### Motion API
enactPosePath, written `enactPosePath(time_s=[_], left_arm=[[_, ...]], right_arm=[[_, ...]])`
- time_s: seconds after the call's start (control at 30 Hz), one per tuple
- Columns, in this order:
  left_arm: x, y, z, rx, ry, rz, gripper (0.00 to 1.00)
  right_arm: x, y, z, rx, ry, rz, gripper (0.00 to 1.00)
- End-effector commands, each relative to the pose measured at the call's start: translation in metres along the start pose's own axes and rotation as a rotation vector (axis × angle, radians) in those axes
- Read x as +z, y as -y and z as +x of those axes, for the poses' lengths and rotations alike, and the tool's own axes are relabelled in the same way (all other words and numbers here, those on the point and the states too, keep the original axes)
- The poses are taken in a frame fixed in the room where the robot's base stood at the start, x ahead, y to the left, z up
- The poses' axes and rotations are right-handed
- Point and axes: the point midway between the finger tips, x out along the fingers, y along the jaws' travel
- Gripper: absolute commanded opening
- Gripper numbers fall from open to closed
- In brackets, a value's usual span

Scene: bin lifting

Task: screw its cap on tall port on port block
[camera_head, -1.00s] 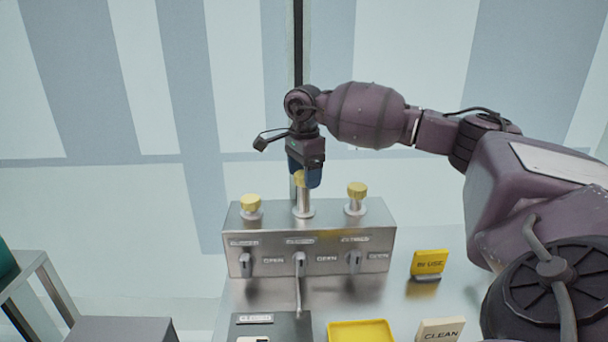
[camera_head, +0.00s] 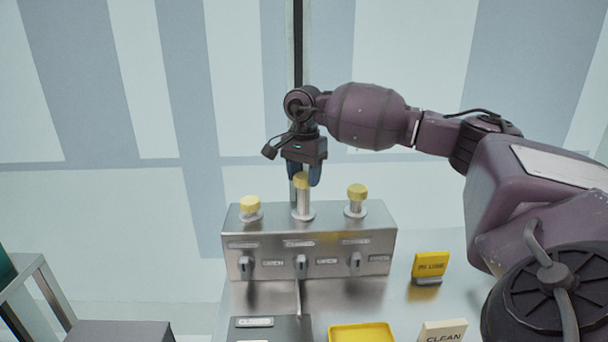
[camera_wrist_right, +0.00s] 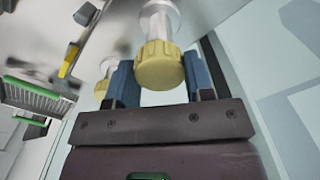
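The port block (camera_head: 310,255) is a metal box with three ports on top, each bearing a yellow cap. The tall port (camera_head: 304,204) is the middle one, and its ribbed yellow cap (camera_head: 301,181) sits upright on its top. My right gripper (camera_head: 304,176) points down over this cap, with a blue finger on either side. In the right wrist view the cap (camera_wrist_right: 160,66) shows between the spread fingers, which look open around it; contact is not clear. My left gripper is out of view.
Shorter capped ports stand left (camera_head: 250,205) and right (camera_head: 356,196) of the tall one. Valve handles line the block's front. A yellow sign (camera_head: 429,264), a yellow tray (camera_head: 361,333), a CLEAN sign (camera_head: 443,331) and a dark plate (camera_head: 268,329) are in front and right.

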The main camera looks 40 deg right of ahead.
Motion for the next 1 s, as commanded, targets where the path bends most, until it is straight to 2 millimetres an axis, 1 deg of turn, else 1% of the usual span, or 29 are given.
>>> enactPosePath(time_s=[0.23,0.33,0.57,1.0], left_arm=[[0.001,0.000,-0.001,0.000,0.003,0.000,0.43],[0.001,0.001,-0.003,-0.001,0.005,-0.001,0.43],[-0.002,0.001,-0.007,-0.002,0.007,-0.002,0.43],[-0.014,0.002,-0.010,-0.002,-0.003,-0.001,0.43]], right_arm=[[0.000,0.000,0.000,0.001,0.000,0.009,0.30],[0.000,0.000,0.000,0.001,0.000,0.064,0.30],[0.000,0.000,0.000,0.001,0.000,0.300,0.30],[0.000,0.000,0.001,0.003,0.000,0.753,0.30]])
